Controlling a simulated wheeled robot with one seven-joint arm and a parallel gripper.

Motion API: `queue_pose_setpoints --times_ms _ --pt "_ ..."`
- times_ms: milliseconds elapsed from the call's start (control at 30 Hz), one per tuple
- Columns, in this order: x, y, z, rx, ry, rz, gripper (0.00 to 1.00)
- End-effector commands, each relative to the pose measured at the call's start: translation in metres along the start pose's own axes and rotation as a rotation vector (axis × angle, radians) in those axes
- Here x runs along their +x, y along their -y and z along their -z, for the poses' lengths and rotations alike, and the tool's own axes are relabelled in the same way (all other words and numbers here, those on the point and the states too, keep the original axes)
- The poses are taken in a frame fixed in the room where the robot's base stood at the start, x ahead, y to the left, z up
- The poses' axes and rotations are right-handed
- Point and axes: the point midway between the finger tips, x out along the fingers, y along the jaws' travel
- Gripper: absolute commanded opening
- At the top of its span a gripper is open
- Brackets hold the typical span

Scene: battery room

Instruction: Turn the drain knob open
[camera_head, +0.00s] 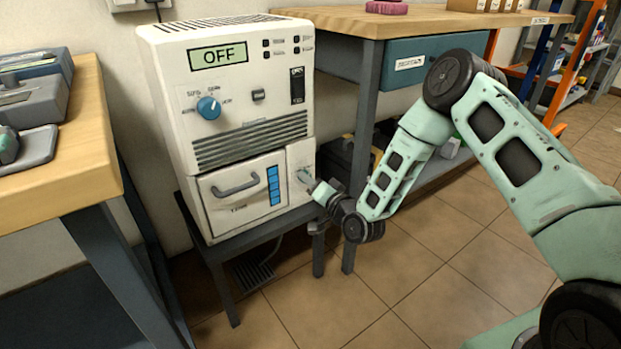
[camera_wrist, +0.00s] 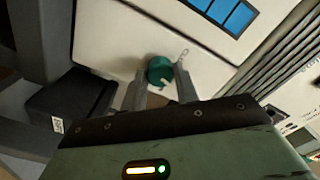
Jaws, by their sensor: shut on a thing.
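The drain knob (camera_wrist: 160,70) is a small teal-green round knob with a pale pointer mark, on the white lower right panel of the machine. My gripper (camera_wrist: 157,82) is shut on the knob, with one finger on each side of it in the wrist view. In the head view my gripper (camera_head: 308,181) reaches the machine's lower right front from the right and hides the knob. The machine (camera_head: 180,75) is a cream cabinet with a display (camera_head: 219,55) reading OFF and a blue dial (camera_head: 208,108) on its upper front.
A drawer (camera_head: 240,192) with a grey handle and blue strip sits left of my gripper. The machine stands on a dark low stand (camera_head: 225,247). A wooden-topped table (camera_head: 45,180) is at left, a workbench (camera_head: 420,20) behind my arm. Tiled floor (camera_head: 420,270) is open in front.

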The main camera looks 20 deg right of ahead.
Motion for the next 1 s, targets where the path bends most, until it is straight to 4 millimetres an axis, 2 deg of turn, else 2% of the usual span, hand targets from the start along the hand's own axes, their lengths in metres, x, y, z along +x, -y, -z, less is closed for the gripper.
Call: queue_pose_setpoints --times_ms 200,500,1000 --pt "-0.0012 -0.0001 0.0004 0.194 0.001 -0.004 0.07" --pt "-0.0014 -0.0006 -0.0005 0.391 0.002 -0.004 0.07" --pt "-0.0014 -0.0008 -0.0017 0.496 0.004 -0.004 0.07"
